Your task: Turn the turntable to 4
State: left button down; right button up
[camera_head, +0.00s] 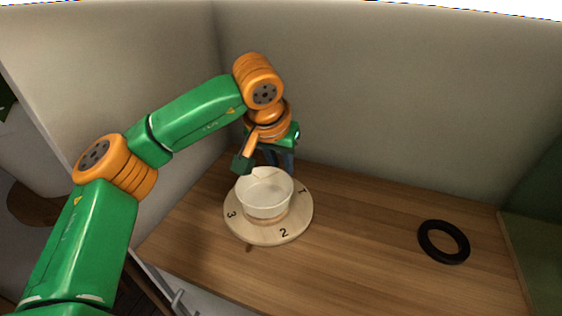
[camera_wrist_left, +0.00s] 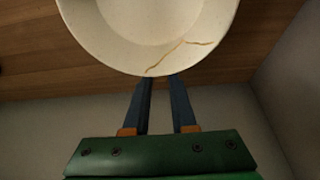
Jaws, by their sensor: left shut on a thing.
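The round light-wood turntable (camera_head: 268,235) sits on the wooden counter. My left gripper (camera_head: 279,163) reaches down behind the bowl at the turntable's back side. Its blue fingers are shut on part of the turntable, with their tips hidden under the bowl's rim. My right gripper is not in view.
A small dark mark (camera_head: 249,248) lies on the counter at the turntable's front edge. A black ring (camera_head: 443,242) lies on the counter at the right. Plain walls (camera_head: 380,90) close off the back and left. The counter between turntable and ring is clear.

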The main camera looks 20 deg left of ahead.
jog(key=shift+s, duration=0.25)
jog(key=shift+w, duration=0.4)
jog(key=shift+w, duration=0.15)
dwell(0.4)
